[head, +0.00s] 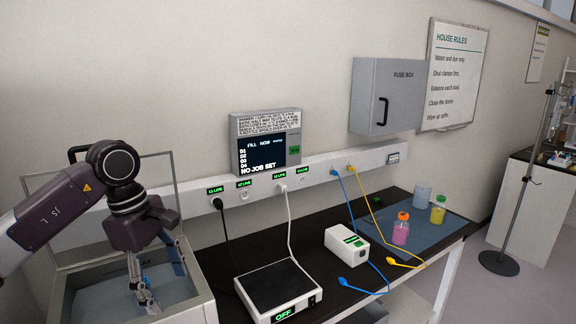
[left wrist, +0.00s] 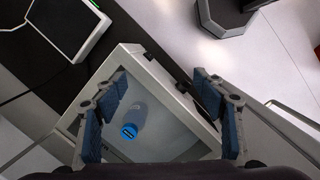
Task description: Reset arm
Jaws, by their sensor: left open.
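My left gripper (head: 163,280) is over the open-topped white box (head: 190,312) at the lower left of the head view, its fingers pointing down. In the left wrist view the gripper (left wrist: 160,115) has its two blue-padded fingers wide apart, with nothing clasped between them. A clear bottle with a blue cap (left wrist: 128,132) shows below and between the fingers, inside the box (left wrist: 165,85); the pads do not appear to touch it. In the head view the bottle is mostly hidden behind the fingers. My right gripper is in neither view.
The box's clear lid (head: 85,225) stands raised behind my arm. A black-topped scale (head: 275,285) reading OFF sits to the right. Further right are a white device (head: 346,244), cables, and several bottles on a blue mat (head: 375,215). A wall screen (head: 265,152) reads NO JOB SET.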

